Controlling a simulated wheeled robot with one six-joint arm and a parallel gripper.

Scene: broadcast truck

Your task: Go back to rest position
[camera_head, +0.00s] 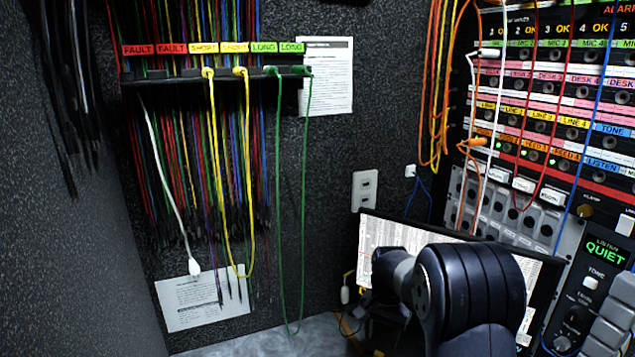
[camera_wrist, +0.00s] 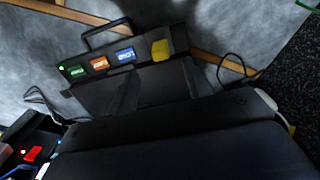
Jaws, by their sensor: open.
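My arm's dark rounded links fill the lower right of the head view, in front of a bright screen or sheet (camera_head: 385,240). My gripper (camera_wrist: 128,92) shows only dimly in the wrist view, dark against a dark box (camera_wrist: 165,85). It is open, and I see nothing held in it. The box has a handle and a row of green, orange, blue and yellow pieces. The gripper's exact distance from the box cannot be told.
A cable rack (camera_head: 215,76) with hanging cords is on the back wall at left. A white-plugged cord (camera_head: 170,190) hangs there. A patch panel (camera_head: 560,110) with cords stands at right. The grey worktop (camera_head: 260,340) has clear room left of my arm.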

